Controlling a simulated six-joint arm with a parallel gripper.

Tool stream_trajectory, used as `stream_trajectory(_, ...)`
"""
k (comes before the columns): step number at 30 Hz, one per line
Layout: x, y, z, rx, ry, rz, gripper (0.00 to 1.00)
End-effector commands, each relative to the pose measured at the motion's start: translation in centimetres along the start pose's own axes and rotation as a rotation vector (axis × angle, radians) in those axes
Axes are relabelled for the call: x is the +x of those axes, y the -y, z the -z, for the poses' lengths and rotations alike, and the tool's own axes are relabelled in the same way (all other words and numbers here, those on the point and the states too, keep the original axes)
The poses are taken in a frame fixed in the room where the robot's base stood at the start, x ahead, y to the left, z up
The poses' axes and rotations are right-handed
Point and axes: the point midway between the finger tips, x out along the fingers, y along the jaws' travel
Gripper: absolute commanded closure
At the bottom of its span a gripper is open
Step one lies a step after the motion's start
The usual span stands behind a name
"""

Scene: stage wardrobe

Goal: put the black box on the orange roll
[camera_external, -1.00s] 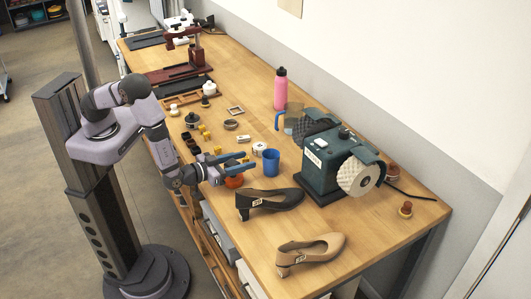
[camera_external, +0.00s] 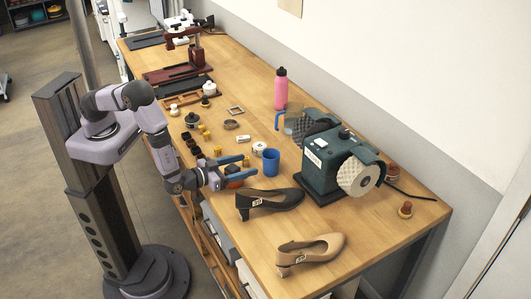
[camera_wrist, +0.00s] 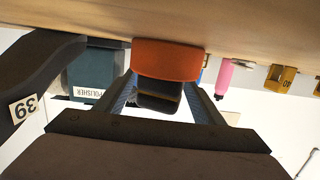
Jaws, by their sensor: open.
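The orange roll (camera_wrist: 168,60) stands on the table near its front edge; the wrist view is upside down, with the table at the top. The black box (camera_wrist: 158,97) is on the roll's upper face and appears to touch it. My gripper (camera_wrist: 158,90) is open, with one finger on each side of the black box. In the external view, my gripper (camera_external: 248,165) is low at the front edge, its fingers around the small dark box (camera_external: 232,169) and partly hiding the orange roll beneath.
A black shoe (camera_external: 268,199) and a beige shoe (camera_external: 312,250) lie to the right. A blue cup (camera_external: 271,162) stands just beyond my fingers, and a green polisher (camera_external: 328,165) behind. Small yellow and black pieces lie to the left.

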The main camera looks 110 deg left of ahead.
Motion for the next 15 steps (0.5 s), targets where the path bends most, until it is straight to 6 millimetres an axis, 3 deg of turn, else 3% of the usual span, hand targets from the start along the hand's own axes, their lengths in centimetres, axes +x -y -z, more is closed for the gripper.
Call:
stream_trajectory(7,-0.7,-0.1,0.2,0.000,0.000,-0.003,0.38)
stream_trajectory(15,-4.9,-0.2,0.1,0.000,0.000,-0.007,0.38)
